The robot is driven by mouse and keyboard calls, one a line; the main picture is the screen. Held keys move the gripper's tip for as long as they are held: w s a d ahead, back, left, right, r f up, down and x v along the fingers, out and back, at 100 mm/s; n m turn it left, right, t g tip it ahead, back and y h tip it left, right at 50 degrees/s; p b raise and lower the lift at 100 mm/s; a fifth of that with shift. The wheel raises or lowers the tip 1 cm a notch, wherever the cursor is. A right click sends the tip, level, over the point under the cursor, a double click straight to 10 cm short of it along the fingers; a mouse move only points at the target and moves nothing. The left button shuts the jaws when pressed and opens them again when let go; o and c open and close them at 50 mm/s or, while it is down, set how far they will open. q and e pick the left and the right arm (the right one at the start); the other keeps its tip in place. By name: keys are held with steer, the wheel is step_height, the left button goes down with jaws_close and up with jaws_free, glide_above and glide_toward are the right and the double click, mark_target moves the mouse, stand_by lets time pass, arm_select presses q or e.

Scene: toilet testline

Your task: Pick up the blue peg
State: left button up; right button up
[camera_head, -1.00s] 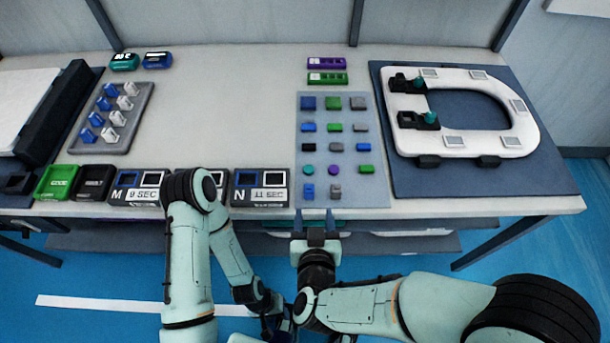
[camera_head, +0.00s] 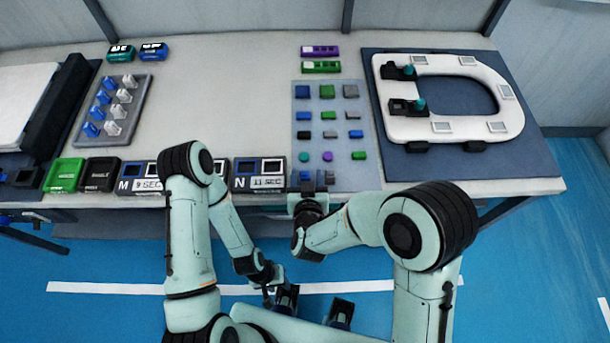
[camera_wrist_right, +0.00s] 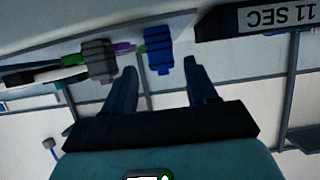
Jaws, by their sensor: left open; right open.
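A blue peg (camera_head: 305,174) stands in the front row of the light grey panel (camera_head: 350,183), beside a grey peg (camera_head: 329,177). My right gripper (camera_head: 307,187) is open at the panel's front edge, close to the blue peg. In the right wrist view the blue peg (camera_wrist_right: 158,50) shows at the gap between the open fingers (camera_wrist_right: 160,75); contact cannot be told. The grey peg (camera_wrist_right: 98,60) is just outside the left finger there. My left gripper (camera_head: 268,294) is low in front of the table, empty and partly hidden.
Several other small coloured pieces stand on the panel. A tray (camera_head: 88,141) of blue and white pegs is at the left. Timer boxes (camera_head: 257,186) line the front edge left of the panel. A white toilet seat (camera_head: 455,62) lies on a dark mat at the right.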

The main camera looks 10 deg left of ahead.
mark_target(305, 174)
steer(key=x, duration=0.4)
steer(key=shift+a+p, duration=0.2)
steer(key=shift+p, duration=0.1)
steer(key=shift+s, duration=0.15)
steer(key=c, duration=1)
steer(key=shift+r, duration=0.1)
steer(key=shift+c, duration=0.2)
